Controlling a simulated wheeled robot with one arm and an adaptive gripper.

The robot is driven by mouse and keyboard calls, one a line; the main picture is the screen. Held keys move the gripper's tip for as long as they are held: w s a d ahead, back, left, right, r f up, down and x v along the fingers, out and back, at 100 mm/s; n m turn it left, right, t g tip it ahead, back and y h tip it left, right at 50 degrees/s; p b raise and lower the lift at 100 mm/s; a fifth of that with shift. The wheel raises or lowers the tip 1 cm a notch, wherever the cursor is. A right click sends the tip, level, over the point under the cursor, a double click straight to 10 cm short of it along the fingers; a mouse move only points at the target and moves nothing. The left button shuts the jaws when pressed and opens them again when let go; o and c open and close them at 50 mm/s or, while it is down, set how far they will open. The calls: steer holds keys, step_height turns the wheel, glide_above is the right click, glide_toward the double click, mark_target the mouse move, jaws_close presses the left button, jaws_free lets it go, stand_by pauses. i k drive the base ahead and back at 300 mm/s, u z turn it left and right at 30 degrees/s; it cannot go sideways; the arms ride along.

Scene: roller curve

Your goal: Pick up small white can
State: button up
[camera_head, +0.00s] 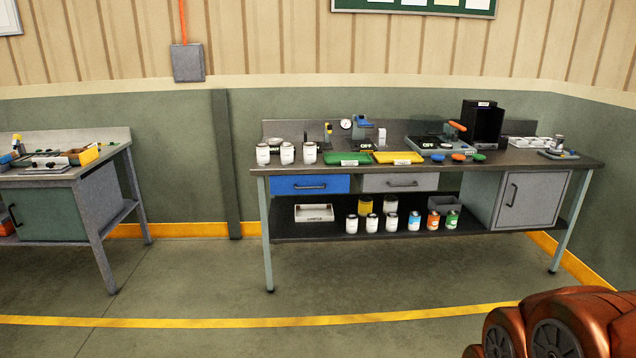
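Three white cans stand upright in a row at the left end of the workbench top: a left can (262,155), a middle can (287,154) and a right can (309,154). Which of these is the small white can, I cannot tell. My gripper is not in view. An orange-brown rounded part at the lower right looks like my own body.
The workbench (420,182) also holds a green tray (348,158), a yellow tray (398,157) and a black box (482,124). A blue drawer (310,185) is under its top. Another bench (48,205) stands at left. The floor in front is clear.

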mark_target(264, 148)
steer(key=u, duration=0.05)
steer(key=i, duration=1.7)
steer(key=u, duration=0.45)
steer(key=i, duration=1.55)
steer(key=u, duration=0.15)
